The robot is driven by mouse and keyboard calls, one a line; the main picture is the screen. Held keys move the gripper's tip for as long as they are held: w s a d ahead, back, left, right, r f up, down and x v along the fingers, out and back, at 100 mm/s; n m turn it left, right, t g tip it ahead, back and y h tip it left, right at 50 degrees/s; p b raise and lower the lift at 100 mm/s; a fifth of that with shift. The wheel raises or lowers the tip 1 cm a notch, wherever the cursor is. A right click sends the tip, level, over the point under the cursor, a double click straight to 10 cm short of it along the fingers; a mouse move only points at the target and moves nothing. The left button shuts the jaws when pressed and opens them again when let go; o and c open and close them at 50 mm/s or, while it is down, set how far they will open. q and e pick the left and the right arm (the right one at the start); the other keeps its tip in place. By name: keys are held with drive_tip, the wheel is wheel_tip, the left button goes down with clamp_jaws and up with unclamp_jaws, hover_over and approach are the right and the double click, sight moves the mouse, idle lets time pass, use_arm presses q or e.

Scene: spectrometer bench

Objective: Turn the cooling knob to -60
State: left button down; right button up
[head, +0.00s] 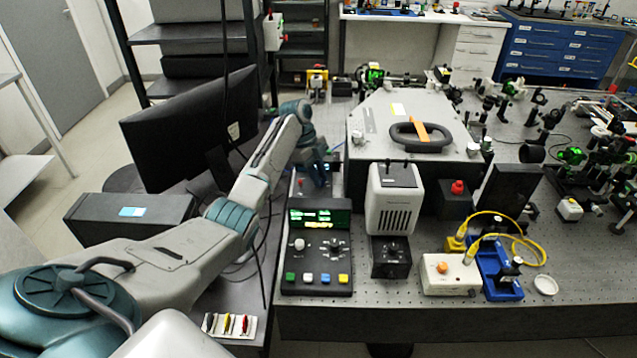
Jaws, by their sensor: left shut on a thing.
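A black control panel (318,272) stands at the bench's front left, with a lit green display, a pale knob (299,244) and a dark knob (335,255) ringed by marks. A black box (390,265) to its right also has a dark knob on its front. I cannot read which knob is for cooling. My left arm reaches in from the left; its gripper (317,178) is behind the panel's display, apart from these front knobs. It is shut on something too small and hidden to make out. My right gripper is not in view.
A white vented unit (393,200) stands behind the black box. A white box with an orange button (450,274), a blue tray (494,262) and yellow cables are to the right. A dark monitor (190,130) stands left of my arm. The bench's front right is clear.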

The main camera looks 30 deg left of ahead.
use_arm(q)
drive_tip(key=shift+w+m+g+b, duration=0.15)
drive_tip(key=shift+m+g+b, duration=0.25)
drive_tip(key=shift+m, duration=0.5)
drive_tip(key=shift+m+g+b, duration=0.3)
drive_tip(key=shift+m, duration=0.6)
drive_tip(key=shift+w+r+m+g+y, duration=0.1)
drive_tip(key=shift+m+g+y, duration=0.1)
drive_tip(key=shift+m, duration=0.3)
drive_tip(key=shift+r+m+g+y, duration=0.1)
drive_tip(key=shift+m+y, duration=0.1)
drive_tip(key=shift+m, duration=0.3)
drive_tip(key=m+g+p, duration=0.1)
drive_tip(key=m, duration=0.1)
drive_tip(key=shift+d+m+y, duration=0.1)
drive_tip(key=shift+m+y, duration=0.2)
drive_tip(key=shift+w+d+m+g+y+p, duration=0.15)
drive_tip(key=shift+m+g+y, duration=0.15)
drive_tip(key=shift+m, duration=0.85)
drive_tip(key=shift+a+m+g+y+p, duration=0.15)
drive_tip(key=shift+m+y, duration=0.25)
drive_tip(key=shift+m, duration=0.75)
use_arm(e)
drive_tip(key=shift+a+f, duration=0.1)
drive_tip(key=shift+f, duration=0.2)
use_arm(q)
drive_tip(key=shift+d, duration=0.1)
drive_tip(key=c, duration=1.3)
unclamp_jaws()
drive_tip(key=shift+f, duration=0.15)
